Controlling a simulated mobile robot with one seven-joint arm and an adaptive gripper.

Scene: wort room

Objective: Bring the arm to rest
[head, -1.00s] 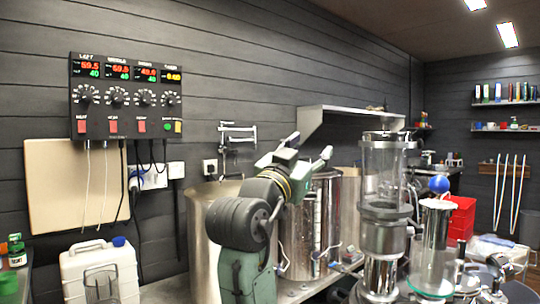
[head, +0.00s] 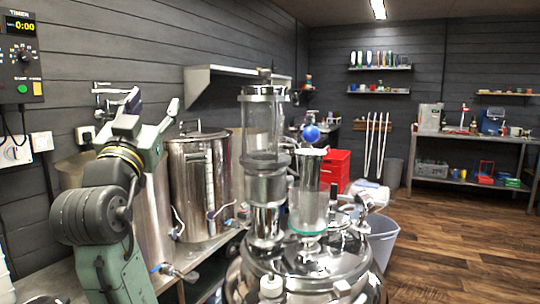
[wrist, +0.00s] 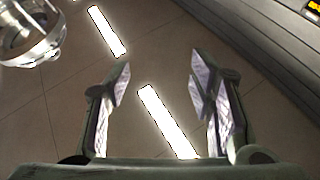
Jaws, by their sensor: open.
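My gripper (head: 152,105) is at the left of the head view, raised in front of the steel kettles with its fingers pointing up. In the wrist view my gripper (wrist: 158,85) shows two fingers spread well apart with nothing between them. It is open and empty. Behind the fingers the wrist view shows the ceiling (wrist: 70,115) with bright lamp strips.
Steel kettles (head: 200,175) stand on a bench close behind my arm. A tall glass-and-metal vessel (head: 263,150) rises to the right, above a shiny rounded tank (head: 310,268). A red crate (head: 335,168) is farther back. Wooden floor (head: 455,240) is clear at the right.

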